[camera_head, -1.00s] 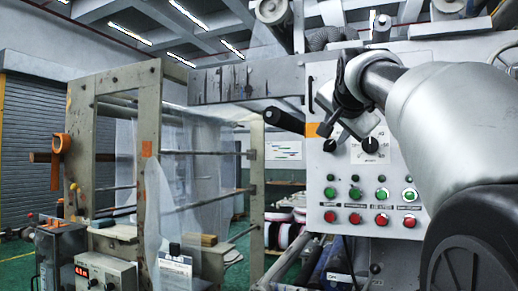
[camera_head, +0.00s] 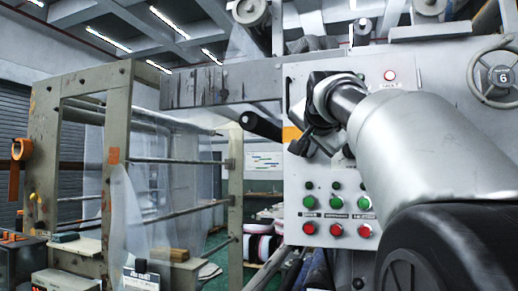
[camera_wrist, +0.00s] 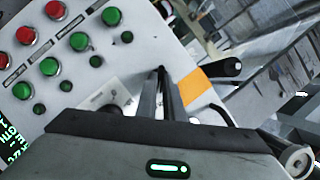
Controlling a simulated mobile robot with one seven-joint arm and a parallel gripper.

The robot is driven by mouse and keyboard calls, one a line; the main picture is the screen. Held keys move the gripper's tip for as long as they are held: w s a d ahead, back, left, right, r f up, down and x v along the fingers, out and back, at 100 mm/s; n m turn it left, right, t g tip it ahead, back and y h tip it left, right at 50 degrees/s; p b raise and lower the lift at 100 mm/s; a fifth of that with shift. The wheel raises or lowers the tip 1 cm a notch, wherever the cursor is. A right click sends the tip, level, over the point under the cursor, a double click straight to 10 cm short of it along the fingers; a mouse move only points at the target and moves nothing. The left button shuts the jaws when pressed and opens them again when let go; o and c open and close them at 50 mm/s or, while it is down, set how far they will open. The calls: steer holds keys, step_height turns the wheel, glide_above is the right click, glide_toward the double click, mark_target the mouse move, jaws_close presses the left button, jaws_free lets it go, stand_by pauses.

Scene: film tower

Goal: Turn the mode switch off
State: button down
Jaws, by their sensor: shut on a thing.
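The control panel (camera_head: 293,215) stands in front of me, with my arm across its upper half. My gripper (camera_head: 300,146) is at the panel's upper left, beside the orange stripe (camera_head: 291,134). In the wrist view my gripper (camera_wrist: 162,74) has its two long dark fingers close together, their tips at the panel face near the orange stripe (camera_wrist: 195,85). The fingers are shut on the mode switch, which they hide, so its setting cannot be read. A white-plated dial (camera_wrist: 113,108) is left of the fingers, partly covered by my gripper's body.
Green buttons (camera_head: 335,202) and red buttons (camera_head: 336,230) sit in rows below my gripper. A red lamp (camera_head: 390,75) is above my arm, and a handwheel (camera_head: 497,76) is at right. A dark roller end (camera_head: 261,126) sticks out left of the panel. A film frame (camera_head: 117,170) stands further left.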

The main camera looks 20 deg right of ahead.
steer(key=shift+p, duration=0.3)
steer(key=n+g+h+p, duration=0.1)
steer(key=n+h, duration=0.1)
steer(key=n, duration=0.2)
steer(key=a+n+g+h+p, duration=0.1)
steer(key=n+g+h+p, duration=0.1)
steer(key=n, duration=0.2)
steer(key=w+n+g+h+p, duration=0.1)
steer(key=n+h+p, duration=0.1)
steer(key=n, duration=0.2)
steer(key=shift+a+h, duration=0.15)
steer(key=shift+h, duration=0.25)
stand_by(0.4)
steer(key=shift+n+g, duration=0.3)
steer(key=c, duration=1.9)
jaws_free()
steer(key=shift+o, duration=0.2)
steer(key=shift+s, duration=0.1)
